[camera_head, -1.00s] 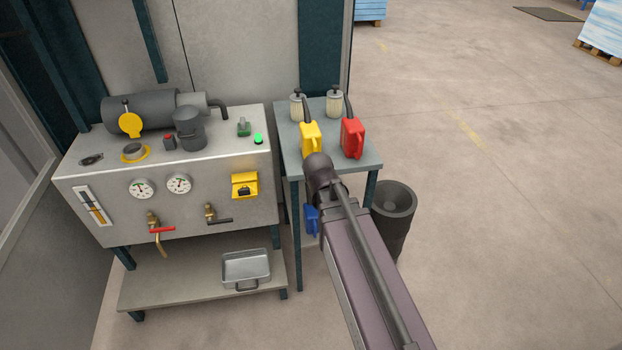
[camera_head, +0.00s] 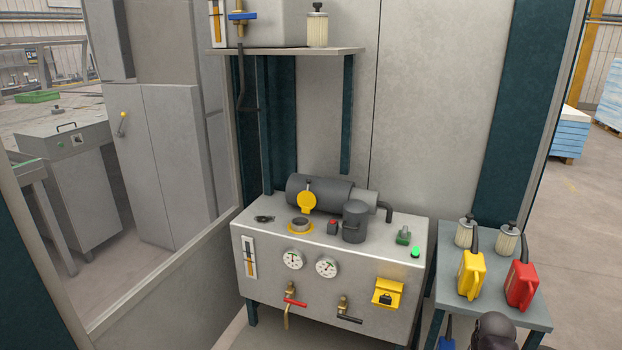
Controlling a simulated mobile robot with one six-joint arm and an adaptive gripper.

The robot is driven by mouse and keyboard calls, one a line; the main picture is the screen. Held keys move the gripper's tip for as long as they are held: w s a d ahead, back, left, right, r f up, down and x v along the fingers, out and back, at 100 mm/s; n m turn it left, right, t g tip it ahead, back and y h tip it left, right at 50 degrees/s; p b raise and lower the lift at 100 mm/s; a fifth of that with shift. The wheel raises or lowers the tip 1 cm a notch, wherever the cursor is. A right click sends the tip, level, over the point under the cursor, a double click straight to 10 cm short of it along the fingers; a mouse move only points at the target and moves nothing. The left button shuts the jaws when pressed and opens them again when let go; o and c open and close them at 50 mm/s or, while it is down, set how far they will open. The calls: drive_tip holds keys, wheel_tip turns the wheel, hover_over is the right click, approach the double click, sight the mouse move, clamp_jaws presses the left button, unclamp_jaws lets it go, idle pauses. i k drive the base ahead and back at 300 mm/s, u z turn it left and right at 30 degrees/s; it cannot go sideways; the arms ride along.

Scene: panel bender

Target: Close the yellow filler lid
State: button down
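The yellow filler lid (camera_head: 307,202) stands open and upright on its hinge behind the filler neck (camera_head: 300,226), which has a yellow collar. Both are on the top left part of the grey hydraulic unit (camera_head: 340,255). The lid rests close in front of the dark motor cylinder (camera_head: 325,192). My gripper's fingers are not in view. Only a dark part of my arm shows at the bottom right edge, in front of the side table.
A red button, a dark cylindrical filter housing (camera_head: 355,222) and a green-lit switch (camera_head: 415,252) stand right of the filler. The side table (camera_head: 537,312) holds a yellow can (camera_head: 471,274), a red can (camera_head: 521,285) and two filters. A shelf (camera_head: 290,51) overhangs behind.

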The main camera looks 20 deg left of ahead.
sight(306, 200)
drive_tip(key=u, duration=0.35)
drive_tip(key=i, duration=1.4)
drive_tip(key=z, duration=0.2)
